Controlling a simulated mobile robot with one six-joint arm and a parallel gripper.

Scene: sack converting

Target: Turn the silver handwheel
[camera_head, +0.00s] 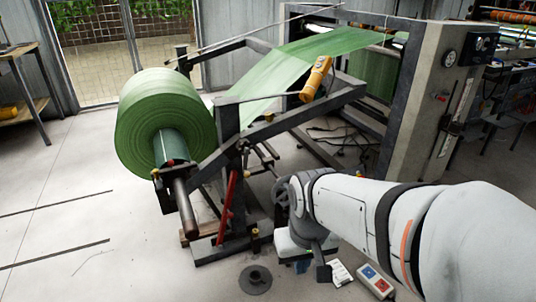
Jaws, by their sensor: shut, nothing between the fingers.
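A dark grey spoked wheel (280,194), which looks like the silver handwheel, shows in part just left of my wrist, low on the machine's frame. My arm covers its right side, so its full rim and any handle are hidden. My gripper (322,271) seems to be the dark end below my wrist, small and partly hidden. It is shut and empty, below and to the right of the wheel. I cannot see it touching the wheel.
A big green roll (165,108) sits left on the dark frame, its green web running up to the machine (425,95). A round dark base (256,279), a paper sheet (341,272) and a button box (376,280) lie near my gripper. Floor at left is mostly clear.

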